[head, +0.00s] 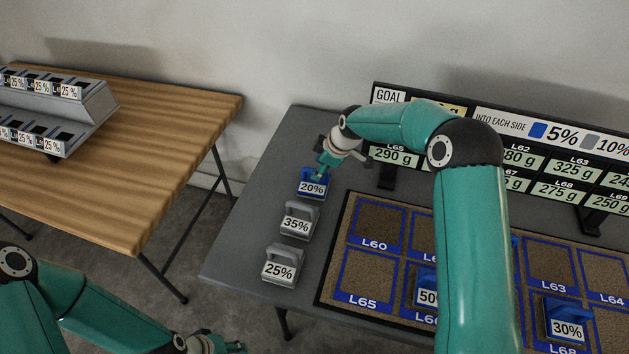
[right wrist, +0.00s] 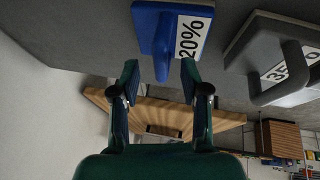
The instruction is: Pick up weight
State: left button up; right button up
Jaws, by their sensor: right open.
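The blue 20% weight (head: 312,188) stands at the back left of the grey table. My right gripper (head: 321,174) is over it. In the right wrist view the blue weight (right wrist: 148,28) shows its handle between the two open fingertips of the right gripper (right wrist: 160,70), with gaps on both sides. The grey 35% weight (head: 296,223) and the grey 25% weight (head: 279,268) stand in a row in front of it. The 35% weight (right wrist: 270,58) also shows in the right wrist view. My left gripper (head: 222,345) is at the bottom edge, partly cut off; its opening is unclear.
A brown board (head: 334,283) with blue-framed cells holds a 50% weight (head: 427,294) and a 30% weight (head: 567,327). A goal sign (head: 388,97) stands behind it. A wooden table (head: 165,120) with a grey rack (head: 88,108) is at left, across a gap.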

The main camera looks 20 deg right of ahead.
aim_at(308, 188)
jog(key=x, duration=0.3)
jog(key=shift+a+f+p, duration=0.1)
jog(key=shift+f+p, duration=0.05)
jog(key=shift+p, duration=0.15)
jog(key=shift+c, duration=0.2)
grip_shut()
